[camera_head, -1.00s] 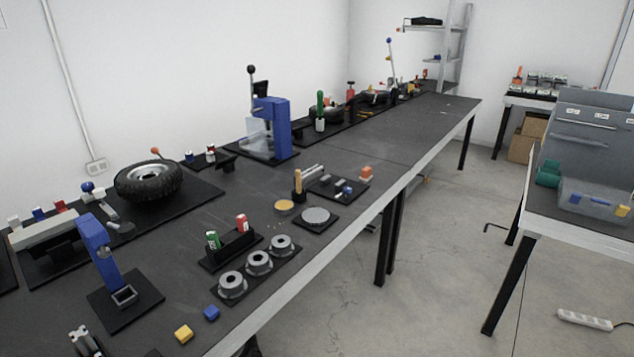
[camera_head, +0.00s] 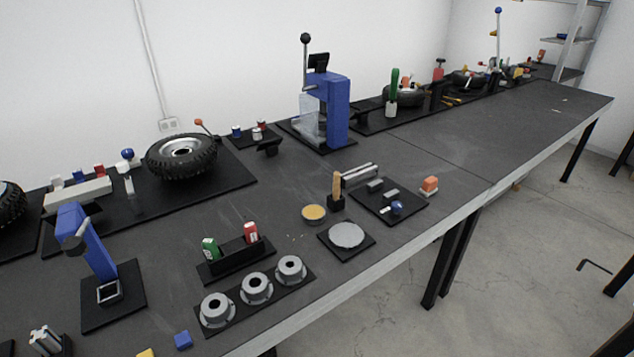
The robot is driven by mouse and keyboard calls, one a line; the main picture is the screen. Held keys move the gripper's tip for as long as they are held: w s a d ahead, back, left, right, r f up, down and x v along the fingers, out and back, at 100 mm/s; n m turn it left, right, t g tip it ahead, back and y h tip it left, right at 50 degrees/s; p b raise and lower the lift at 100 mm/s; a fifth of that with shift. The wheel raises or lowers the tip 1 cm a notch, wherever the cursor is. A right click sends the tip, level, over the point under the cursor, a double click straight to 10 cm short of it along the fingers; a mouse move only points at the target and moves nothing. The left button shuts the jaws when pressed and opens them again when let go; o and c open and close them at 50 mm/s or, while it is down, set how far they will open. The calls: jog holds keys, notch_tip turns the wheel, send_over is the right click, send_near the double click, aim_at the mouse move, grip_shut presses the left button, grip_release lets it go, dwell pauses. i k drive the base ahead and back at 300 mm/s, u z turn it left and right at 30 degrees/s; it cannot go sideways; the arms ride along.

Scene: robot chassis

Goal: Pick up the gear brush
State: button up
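A small upright tool with a tan wooden handle (camera_head: 337,185) stands in a black holder (camera_head: 336,203) on the dark workbench, right of the picture's middle. It looks like the gear brush, but its bristles are hidden and I cannot be sure. It stands just behind a round tin with a yellow top (camera_head: 314,213) and left of a black tray (camera_head: 405,209) with small metal parts. My gripper is not in view.
The workbench (camera_head: 480,215) runs from front left to back right. Near the handle are a round grey disc on a black plate (camera_head: 346,236), three grey rings (camera_head: 257,287) and a blue press (camera_head: 337,112). A tyre (camera_head: 181,158) lies farther left. Bare floor (camera_head: 520,290) is at right.

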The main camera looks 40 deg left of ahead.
aim_at(337, 176)
jog(key=u, duration=0.5)
jog(key=i, duration=0.9)
jog(key=u, duration=1)
jog(key=i, duration=0.4)
jog(key=u, duration=0.15)
